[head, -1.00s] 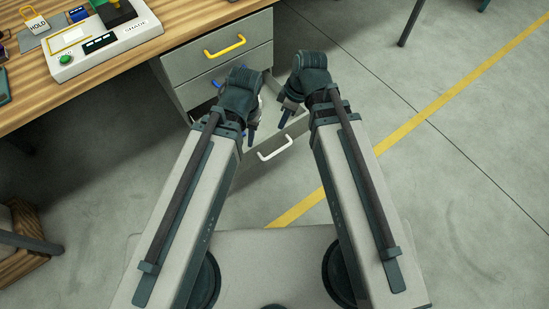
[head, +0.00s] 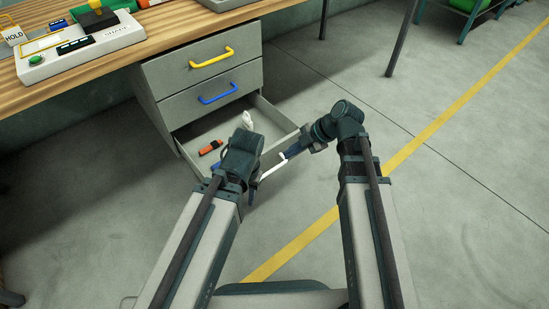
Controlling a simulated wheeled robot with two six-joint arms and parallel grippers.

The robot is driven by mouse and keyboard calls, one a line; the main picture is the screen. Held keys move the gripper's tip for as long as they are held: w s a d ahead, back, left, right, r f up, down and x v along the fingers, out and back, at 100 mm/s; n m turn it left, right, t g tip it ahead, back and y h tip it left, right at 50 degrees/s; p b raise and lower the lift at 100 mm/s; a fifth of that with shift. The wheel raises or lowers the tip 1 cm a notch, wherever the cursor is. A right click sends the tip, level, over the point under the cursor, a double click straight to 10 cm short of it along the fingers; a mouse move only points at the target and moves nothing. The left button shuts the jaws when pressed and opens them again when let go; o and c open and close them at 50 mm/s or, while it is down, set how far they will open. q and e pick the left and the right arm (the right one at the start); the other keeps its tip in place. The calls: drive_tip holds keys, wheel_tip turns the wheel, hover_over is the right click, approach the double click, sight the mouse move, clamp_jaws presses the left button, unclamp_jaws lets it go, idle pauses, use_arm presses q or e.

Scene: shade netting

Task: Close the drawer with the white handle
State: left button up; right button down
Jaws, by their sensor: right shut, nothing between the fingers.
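The bottom drawer (head: 283,116) of the grey cabinet stands pulled out, showing its open inside. Its white handle (head: 272,169) is partly visible on the front, between my two grippers. My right gripper (head: 284,157) is shut and empty, its fingertips beside the drawer front close to the white handle; I cannot tell whether they touch. My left gripper (head: 249,192) is in front of the drawer's left part, its wrist covering part of the drawer front; its fingers are mostly hidden.
Above are two shut drawers, one with a yellow handle (head: 211,58) and one with a blue handle (head: 217,94). An orange and dark item (head: 210,147) and a white item (head: 247,119) lie in the open drawer. A wooden bench (head: 165,38) is at upper left. Floor right of the cabinet is clear.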

drive_tip(key=b, duration=0.8)
approach(265, 157)
drive_tip(key=s+a+f, duration=0.3)
drive_tip(key=s+f, duration=0.1)
drive_tip(key=s, duration=0.1)
drive_tip(key=shift+w+a+r+p, duration=0.1)
drive_tip(key=shift+w+a+p, duration=0.3)
drive_tip(key=shift+w+a, duration=1)
drive_tip(key=shift+w, duration=0.3)
drive_tip(key=w+a, duration=0.7)
drive_tip(key=w, duration=0.3)
drive_tip(key=w+a, duration=0.8)
drive_tip(key=w, duration=0.3)
drive_tip(key=shift+a, duration=0.15)
